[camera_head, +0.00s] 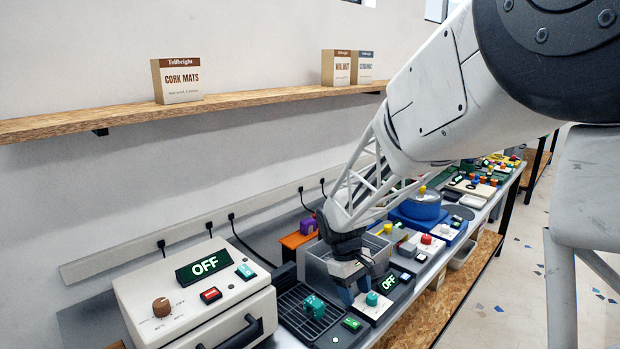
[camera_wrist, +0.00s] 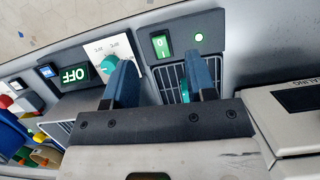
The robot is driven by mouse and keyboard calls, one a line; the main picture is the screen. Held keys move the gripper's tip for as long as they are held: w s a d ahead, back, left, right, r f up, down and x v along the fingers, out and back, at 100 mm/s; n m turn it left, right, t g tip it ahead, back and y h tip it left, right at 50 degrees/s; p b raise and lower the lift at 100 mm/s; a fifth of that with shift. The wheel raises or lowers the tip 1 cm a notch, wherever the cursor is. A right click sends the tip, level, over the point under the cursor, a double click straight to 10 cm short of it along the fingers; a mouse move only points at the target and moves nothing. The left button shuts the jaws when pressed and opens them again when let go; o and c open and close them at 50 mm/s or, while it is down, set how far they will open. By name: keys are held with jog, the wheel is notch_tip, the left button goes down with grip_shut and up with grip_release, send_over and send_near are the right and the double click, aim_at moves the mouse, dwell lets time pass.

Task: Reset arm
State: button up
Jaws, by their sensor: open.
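My gripper (camera_head: 355,288) is at the end of my arm, low over the row of devices on the bench. Its two blue fingers are apart with nothing between them. In the wrist view the fingers (camera_wrist: 163,78) stand over the gap between a white panel with a teal knob (camera_wrist: 109,66) and a dark grille (camera_wrist: 170,82). The teal knob (camera_head: 372,299) is just right of the fingers in the head view. A teal piece (camera_head: 314,306) sits on the grille to their left; the right finger partly hides it in the wrist view. Whether a finger touches the panel is unclear.
A cream machine (camera_head: 200,297) with an OFF display and front handle stands at left. A grey bin (camera_head: 318,262) is behind my gripper. Several other devices, including a blue one with a round pot (camera_head: 422,207), crowd the bench beyond. A wooden shelf (camera_head: 240,100) holds boxes above.

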jog(key=s+d+r+m+t+y, duration=0.1)
jog(key=s+r, duration=0.3)
jog(key=s, duration=0.5)
jog(key=s+d+r+m+t, duration=0.2)
jog(key=s+d+r+m, duration=0.2)
jog(key=s, duration=0.6)
jog(key=s+d+r+m+t+y, duration=0.1)
jog(key=s+d+r+m+t, duration=0.1)
jog(key=s, duration=0.8)
notch_tip(320, 180, up, 2)
jog(key=shift+d+r+m+y, duration=0.2)
jog(key=shift+m+y, duration=0.1)
jog(key=shift+m, duration=0.3)
